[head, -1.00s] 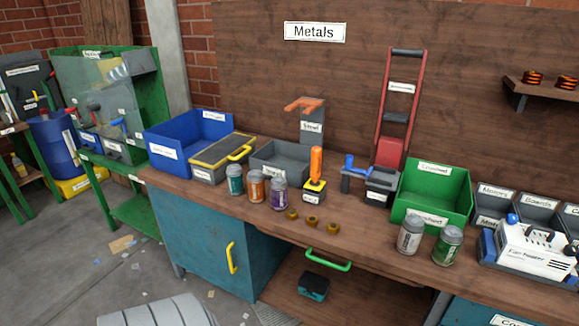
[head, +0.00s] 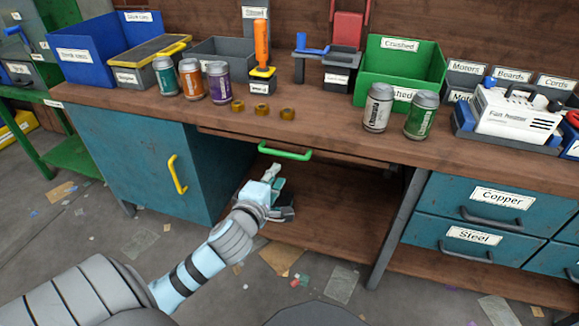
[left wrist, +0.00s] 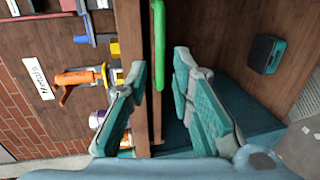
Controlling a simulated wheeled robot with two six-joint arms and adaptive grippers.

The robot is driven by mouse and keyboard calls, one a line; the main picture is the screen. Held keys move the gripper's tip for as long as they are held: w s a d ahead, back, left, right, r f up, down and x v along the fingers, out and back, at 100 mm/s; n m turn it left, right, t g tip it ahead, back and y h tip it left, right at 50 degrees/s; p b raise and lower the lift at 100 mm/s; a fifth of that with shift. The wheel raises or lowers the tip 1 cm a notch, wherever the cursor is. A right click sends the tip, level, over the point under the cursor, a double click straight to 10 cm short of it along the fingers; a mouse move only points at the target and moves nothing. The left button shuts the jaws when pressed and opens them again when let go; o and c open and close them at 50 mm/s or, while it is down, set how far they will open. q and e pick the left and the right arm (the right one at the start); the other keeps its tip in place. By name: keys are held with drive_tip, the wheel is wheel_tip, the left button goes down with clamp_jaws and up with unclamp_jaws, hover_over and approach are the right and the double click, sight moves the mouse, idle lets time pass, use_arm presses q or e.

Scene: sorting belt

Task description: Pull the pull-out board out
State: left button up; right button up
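The pull-out board (head: 345,163) is a thin brown board under the bench top, with a green bar handle (head: 285,152) on its front edge. It looks pushed in. My left gripper (head: 274,174) is just below and in front of the handle in the head view. In the left wrist view the handle (left wrist: 158,38) lies ahead, in line with the gap between the two spread teal fingers (left wrist: 156,82). The gripper is open and empty, and I see no contact with the handle. My right gripper is in neither view.
A blue cabinet (head: 150,165) with a yellow handle stands left of the open bay. Drawers (head: 480,205) stand to the right. A teal and black box (left wrist: 265,53) sits on the lower shelf. Cans and brass nuts (head: 262,109) stand on the bench top above.

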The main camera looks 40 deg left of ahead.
sight(289, 156)
use_arm(q)
drive_tip(key=b+x, duration=0.3)
drive_tip(key=x, duration=0.9)
drive_tip(key=shift+b, duration=0.35)
drive_tip(key=shift+w, duration=0.25)
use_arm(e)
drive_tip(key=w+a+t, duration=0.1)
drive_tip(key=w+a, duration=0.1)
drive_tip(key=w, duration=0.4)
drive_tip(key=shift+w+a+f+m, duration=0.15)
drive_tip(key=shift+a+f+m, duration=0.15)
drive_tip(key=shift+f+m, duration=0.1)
use_arm(q)
clamp_jaws()
